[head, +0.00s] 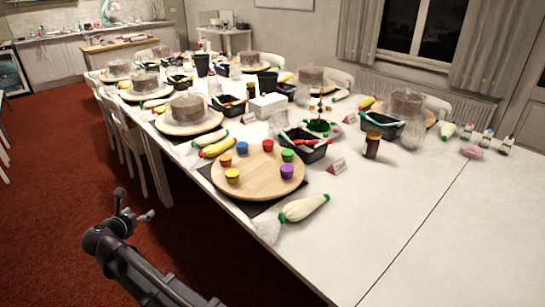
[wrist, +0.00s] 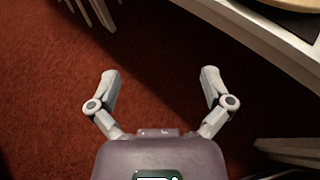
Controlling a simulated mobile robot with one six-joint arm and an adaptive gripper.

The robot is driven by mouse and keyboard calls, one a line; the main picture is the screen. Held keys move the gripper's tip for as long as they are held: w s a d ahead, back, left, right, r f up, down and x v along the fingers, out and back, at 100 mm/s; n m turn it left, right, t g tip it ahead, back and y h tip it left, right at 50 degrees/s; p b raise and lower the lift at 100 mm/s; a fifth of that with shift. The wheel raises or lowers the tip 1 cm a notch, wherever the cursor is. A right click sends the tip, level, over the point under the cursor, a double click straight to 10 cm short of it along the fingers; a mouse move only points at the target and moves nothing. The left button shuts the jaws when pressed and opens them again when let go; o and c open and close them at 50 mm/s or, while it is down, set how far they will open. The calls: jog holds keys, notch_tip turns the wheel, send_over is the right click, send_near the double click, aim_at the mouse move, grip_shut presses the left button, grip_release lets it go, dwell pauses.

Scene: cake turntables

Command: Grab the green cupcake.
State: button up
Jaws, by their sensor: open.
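The green cupcake (head: 288,155) is a small cup with a green top. It stands upright near the back right edge of a round wooden turntable (head: 254,184) on the white table. My gripper (head: 137,203) is over the red floor, in front and to the left of the turntable, well apart from the cupcake. In the wrist view my gripper (wrist: 158,80) is open and empty, its two fingers spread over red carpet. The cupcake is not in the wrist view.
Beside it on the turntable stand red (head: 268,145), blue (head: 242,147), orange (head: 226,160), yellow (head: 232,175) and purple (head: 286,171) cupcakes. A black tray (head: 304,148) lies just behind. A piping bag (head: 303,208) lies in front. The table's right front is clear.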

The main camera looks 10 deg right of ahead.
jog(key=w+d+m+h, duration=0.1)
jog(key=w+d, duration=0.6)
jog(key=d, duration=0.3)
jog(key=w+d+m+g+h, duration=0.1)
jog(key=w+d+m+h, duration=0.1)
jog(key=w+d, duration=0.5)
jog(key=w+d+m+g+h, duration=0.1)
jog(key=w+d, duration=0.6)
jog(key=d, duration=0.7)
jog(key=shift+w+d+r+m+h+p, duration=0.15)
jog(key=shift+w+r+m+h+p, duration=0.2)
jog(key=shift+m+h, duration=0.15)
jog(key=m+g+h, duration=0.1)
jog(key=g+h, duration=0.1)
send_near(286, 153)
jog(key=shift+s+a+r, duration=0.2)
jog(key=shift+s+a, duration=0.05)
jog(key=shift+s, duration=0.25)
jog(key=shift+s+a+r, duration=0.15)
jog(key=shift+s+a, duration=0.1)
jog(key=shift+s, duration=0.25)
jog(key=shift+w+d+f, duration=0.25)
jog(key=shift+w+f, duration=0.05)
jog(key=shift+w, duration=0.1)
jog(key=b+x, duration=0.2)
jog(key=x, duration=0.4)
jog(key=shift+w+a+b, duration=0.1)
jog(key=shift+a+b, duration=0.05)
jog(key=shift+b, duration=0.25)
jog(key=shift+x, duration=0.75)
